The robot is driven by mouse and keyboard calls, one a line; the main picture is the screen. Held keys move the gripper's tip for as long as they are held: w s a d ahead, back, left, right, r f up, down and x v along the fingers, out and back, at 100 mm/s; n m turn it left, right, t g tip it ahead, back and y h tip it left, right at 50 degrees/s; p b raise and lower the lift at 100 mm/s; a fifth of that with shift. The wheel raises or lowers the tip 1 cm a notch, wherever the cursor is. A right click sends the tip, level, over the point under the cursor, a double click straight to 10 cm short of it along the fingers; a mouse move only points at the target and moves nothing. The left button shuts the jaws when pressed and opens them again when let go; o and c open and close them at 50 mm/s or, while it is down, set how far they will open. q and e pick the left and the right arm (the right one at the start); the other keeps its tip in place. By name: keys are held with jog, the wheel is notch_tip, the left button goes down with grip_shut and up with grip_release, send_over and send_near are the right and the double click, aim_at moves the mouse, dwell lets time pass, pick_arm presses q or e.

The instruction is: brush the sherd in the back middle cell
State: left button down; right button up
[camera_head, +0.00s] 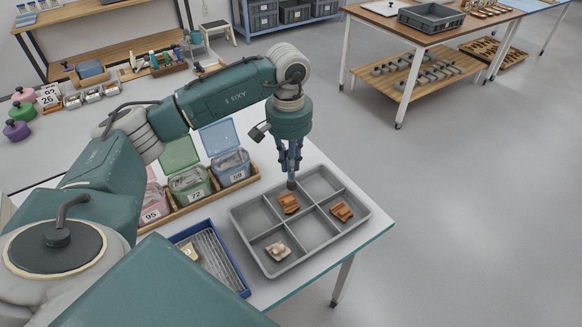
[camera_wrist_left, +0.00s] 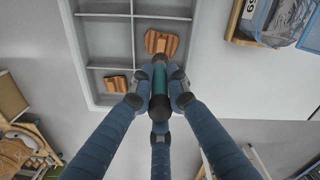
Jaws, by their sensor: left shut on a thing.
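My left gripper (camera_head: 291,160) points straight down over the grey divided tray (camera_head: 242,232) and is shut on a brush (camera_head: 291,184). The brush's dark tip hangs down at the far edge of an orange-brown sherd (camera_head: 289,203) in a middle cell. Whether the tip touches it, I cannot tell. In the left wrist view the gripper (camera_wrist_left: 160,85) holds the brush (camera_wrist_left: 160,76) with its tip beside this sherd (camera_wrist_left: 157,43). A second brown sherd (camera_head: 341,211) lies in another cell, also in the left wrist view (camera_wrist_left: 115,84). A pale sherd (camera_head: 278,251) lies in a near cell. My right gripper is out of view.
A blue rack tray (camera_head: 238,273) stands left of the divided tray. A wooden holder (camera_head: 202,205) with several lidded, numbered boxes (camera_head: 190,182) stands behind it. The white table's edge (camera_head: 385,229) is close on the right. Other workbenches stand farther off.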

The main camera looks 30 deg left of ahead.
pick_arm(q)
jog(key=shift+r+p, duration=0.3)
jog(key=shift+r, duration=0.55)
jog(key=shift+r+p, duration=0.9)
jog(key=shift+r, duration=0.65)
